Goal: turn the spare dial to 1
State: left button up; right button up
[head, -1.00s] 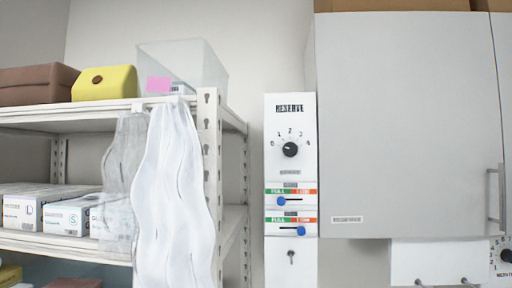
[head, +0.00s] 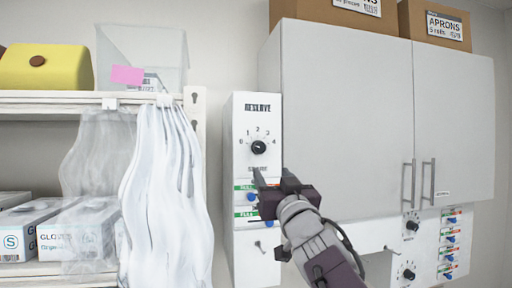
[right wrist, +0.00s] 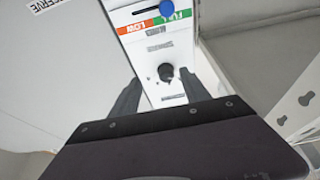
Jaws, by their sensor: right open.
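A black round dial (head: 258,147) with marks from 0 to 4 is on the tall white panel headed RESERVE (head: 240,215). The small label under it looks like SPARE but is partly hidden by my gripper. Which mark it points at is too small to tell. My right gripper (head: 273,178) is open, just below and right of the dial in the head view. In the right wrist view the panel is upside down, and the dial (right wrist: 166,73) shows between the open fingers (right wrist: 158,90), apparently untouched. My left gripper is not in view.
A grey cabinet (head: 345,110) projects at the right. Other dials (head: 411,224) and sliders are under it. A shelf with hanging plastic sheets (head: 165,190) stands at the left.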

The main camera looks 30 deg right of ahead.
aim_at(261, 148)
jog(key=shift+t, duration=0.3)
jog(key=w+r, duration=0.1)
jog(key=w+r+p, duration=0.1)
jog(key=r, duration=0.1)
jog(key=w+r, duration=0.1)
jog(key=shift+w+d+r+p, duration=0.25)
jog(key=shift+d+r+p, duration=0.05)
jog(key=shift+d+r, duration=0.1)
jog(key=w, duration=0.2)
jog(key=w+r+p, duration=0.1)
jog(key=w, duration=0.1)
jog(key=shift+a+r, duration=0.1)
jog(key=shift+s+d, duration=0.15)
jog(key=shift+d, duration=0.15)
jog(key=shift+c, duration=0.9)
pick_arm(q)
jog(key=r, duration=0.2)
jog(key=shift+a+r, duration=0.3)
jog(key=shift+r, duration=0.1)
pick_arm(e)
grip_shut()
